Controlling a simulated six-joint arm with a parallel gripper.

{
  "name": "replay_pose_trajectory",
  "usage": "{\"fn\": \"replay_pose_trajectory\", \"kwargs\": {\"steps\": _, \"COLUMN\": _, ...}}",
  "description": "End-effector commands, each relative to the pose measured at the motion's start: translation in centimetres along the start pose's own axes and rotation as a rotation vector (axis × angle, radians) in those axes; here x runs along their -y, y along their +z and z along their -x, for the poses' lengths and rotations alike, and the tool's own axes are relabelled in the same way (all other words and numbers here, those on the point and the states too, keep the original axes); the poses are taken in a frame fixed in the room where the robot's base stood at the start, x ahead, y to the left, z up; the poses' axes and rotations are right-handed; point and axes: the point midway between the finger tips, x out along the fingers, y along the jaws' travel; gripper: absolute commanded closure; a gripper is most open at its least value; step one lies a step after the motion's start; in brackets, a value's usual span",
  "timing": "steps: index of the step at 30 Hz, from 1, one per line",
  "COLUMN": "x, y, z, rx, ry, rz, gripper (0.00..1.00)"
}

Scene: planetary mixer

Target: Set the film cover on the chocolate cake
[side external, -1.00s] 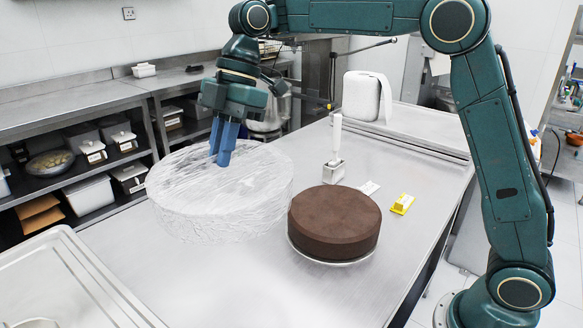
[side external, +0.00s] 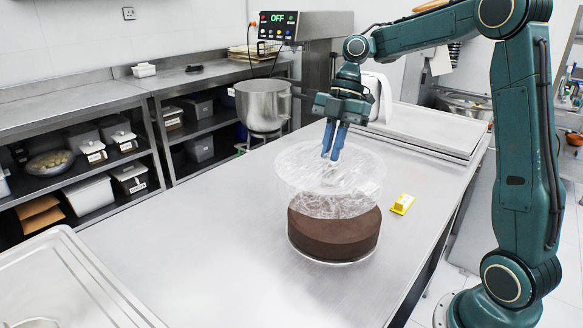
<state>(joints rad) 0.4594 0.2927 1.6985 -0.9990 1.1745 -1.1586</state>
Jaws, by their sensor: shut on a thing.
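The chocolate cake (side external: 333,236) is a dark brown round cake on a thin clear board on the steel table. The film cover (side external: 312,178) is a clear, wrinkled round cover. It is above the cake, with its lower part overlapping the cake's top in the picture. I cannot tell whether its rim touches the cake. My gripper (side external: 332,156) has blue fingers pointing down, shut on the film cover at its top near the middle. The cake's top is partly hidden behind the film.
A yellow block (side external: 403,204) lies right of the cake. A mixer with a steel bowl (side external: 263,106) and an OFF display stands behind the table. A white roll-like item is behind my gripper. The table (side external: 190,240) left of the cake is clear; a metal tray (side external: 70,290) is front left.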

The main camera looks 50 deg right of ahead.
Motion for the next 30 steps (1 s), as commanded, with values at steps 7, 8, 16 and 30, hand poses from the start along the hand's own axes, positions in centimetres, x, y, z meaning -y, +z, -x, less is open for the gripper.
{"fn": "replay_pose_trajectory", "kwargs": {"steps": 7, "x": 1.3, "y": 1.6, "z": 0.1, "rx": -0.007, "ry": -0.001, "rz": 0.005, "gripper": 1.00}}
{"fn": "replay_pose_trajectory", "kwargs": {"steps": 8, "x": 1.4, "y": 1.7, "z": 0.1, "rx": -0.007, "ry": -0.001, "rz": 0.006, "gripper": 1.00}}
{"fn": "replay_pose_trajectory", "kwargs": {"steps": 16, "x": 1.4, "y": 1.7, "z": 0.1, "rx": -0.008, "ry": -0.001, "rz": 0.007, "gripper": 1.00}}
{"fn": "replay_pose_trajectory", "kwargs": {"steps": 30, "x": 1.4, "y": 2.0, "z": -1.0, "rx": -0.009, "ry": -0.001, "rz": 0.006, "gripper": 1.00}}
